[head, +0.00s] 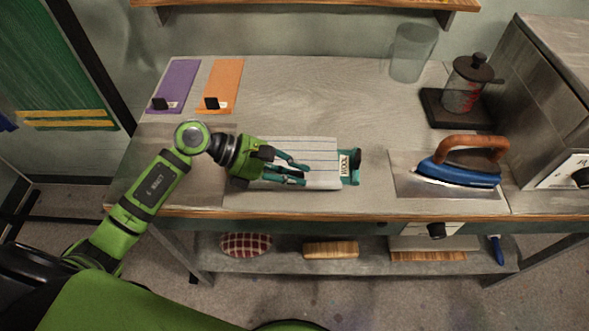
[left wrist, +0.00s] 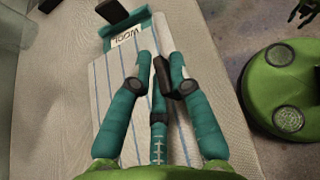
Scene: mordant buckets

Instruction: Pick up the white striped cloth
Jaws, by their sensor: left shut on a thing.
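The white striped cloth (head: 318,150) lies flat on the worktable, with blue lines across it. My left gripper (head: 306,174) is shut on the cloth near its front edge, low over the table. In the left wrist view, the gripper's teal fingers (left wrist: 160,62) close in over the cloth (left wrist: 104,88); the exact pinch is hidden by the fingers.
An iron (head: 460,168) rests on a pad to the right. A French press (head: 468,82) and a clear glass cylinder (head: 411,52) stand behind. The table's back middle is clear.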

